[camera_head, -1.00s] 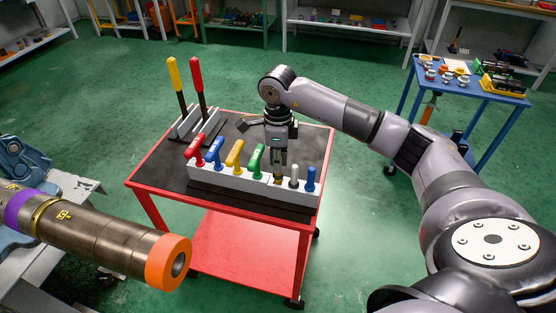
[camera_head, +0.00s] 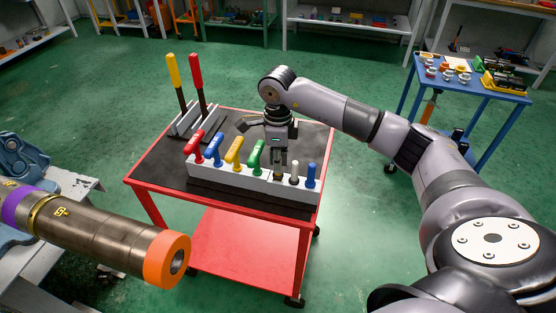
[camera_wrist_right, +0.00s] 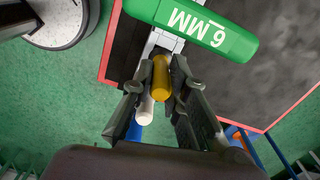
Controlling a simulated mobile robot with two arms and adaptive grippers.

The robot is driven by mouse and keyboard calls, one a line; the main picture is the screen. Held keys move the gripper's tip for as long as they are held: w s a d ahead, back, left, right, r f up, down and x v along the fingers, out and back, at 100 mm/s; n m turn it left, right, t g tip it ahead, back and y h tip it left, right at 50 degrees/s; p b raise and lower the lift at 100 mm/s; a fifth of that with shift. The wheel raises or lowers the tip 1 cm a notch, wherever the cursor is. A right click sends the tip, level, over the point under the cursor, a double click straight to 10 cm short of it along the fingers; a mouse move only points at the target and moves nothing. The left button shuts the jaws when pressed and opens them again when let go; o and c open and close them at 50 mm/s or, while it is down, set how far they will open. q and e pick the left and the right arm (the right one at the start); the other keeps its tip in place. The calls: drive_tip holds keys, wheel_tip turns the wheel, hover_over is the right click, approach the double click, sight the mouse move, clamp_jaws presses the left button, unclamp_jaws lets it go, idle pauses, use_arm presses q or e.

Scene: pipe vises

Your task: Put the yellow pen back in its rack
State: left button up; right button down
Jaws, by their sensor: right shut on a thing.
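The yellow pen (camera_wrist_right: 161,78) is between the fingers of my right gripper (camera_wrist_right: 162,90), which is shut on it. In the head view my right gripper (camera_head: 280,160) points down over the right part of the white rack (camera_head: 232,180), just right of the green T-handle. The pen's lower end is close to the rack's top and mostly hidden by the fingers, so I cannot tell how far it is in a slot. A white pen (camera_head: 294,172) and a blue pen (camera_head: 311,176) stand upright in the rack to its right. My left gripper is not in view.
Red, blue, yellow and green T-handles (camera_head: 256,156) stand in the rack left of the gripper; the green one is close. The rack sits on a red cart with a dark top (camera_head: 160,174). A holder with two long-handled tools (camera_head: 198,85) is behind.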

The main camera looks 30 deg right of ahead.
drive_tip(key=shift+f+b, duration=0.45)
drive_tip(key=shift+f, duration=0.1)
idle(0.9)
drive_tip(key=c, duration=1.5)
unclamp_jaws()
drive_tip(key=shift+r, duration=0.15)
wheel_tip(320, 180, up, 12)
drive_tip(key=shift+f, duration=0.1)
